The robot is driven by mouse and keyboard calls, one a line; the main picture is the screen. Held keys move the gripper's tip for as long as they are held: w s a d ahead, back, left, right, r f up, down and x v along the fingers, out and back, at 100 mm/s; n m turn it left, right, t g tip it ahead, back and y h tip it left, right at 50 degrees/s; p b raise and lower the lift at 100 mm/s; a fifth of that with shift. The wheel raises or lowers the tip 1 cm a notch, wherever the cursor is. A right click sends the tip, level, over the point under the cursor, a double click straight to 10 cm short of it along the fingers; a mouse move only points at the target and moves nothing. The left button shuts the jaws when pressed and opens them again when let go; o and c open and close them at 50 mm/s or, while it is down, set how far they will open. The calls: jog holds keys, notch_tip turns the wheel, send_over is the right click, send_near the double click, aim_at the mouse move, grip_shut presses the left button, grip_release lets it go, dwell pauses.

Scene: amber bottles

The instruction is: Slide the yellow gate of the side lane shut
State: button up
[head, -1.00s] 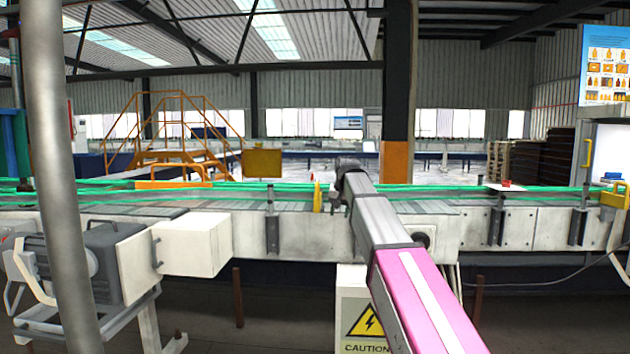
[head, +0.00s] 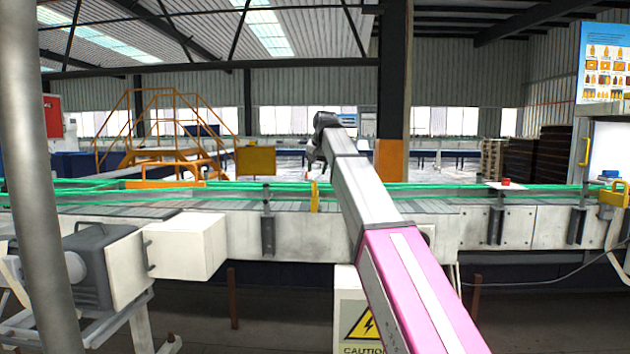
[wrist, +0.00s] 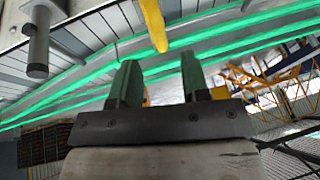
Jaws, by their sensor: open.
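The yellow gate (head: 314,197) is a small upright yellow piece at the conveyor's green rails, just left of my arm in the head view. In the wrist view the yellow gate (wrist: 153,24) shows as a yellow bar at the top, beyond the fingertips and roughly in line with the gap between them. My gripper (wrist: 158,62) is open, with two dark green fingers apart and nothing held. In the head view my gripper (head: 312,155) is above the rails near the gate, small and partly hidden by the wrist. The gate and fingers look apart.
Green guide rails (head: 470,190) run along the conveyor. A dark post (head: 267,222) stands left of the gate. A red button (head: 505,182) sits on a small plate to the right. A caution box (head: 350,308) is below. Space above the rails is open.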

aim_at(315, 182)
jog(key=shift+x, duration=2.5)
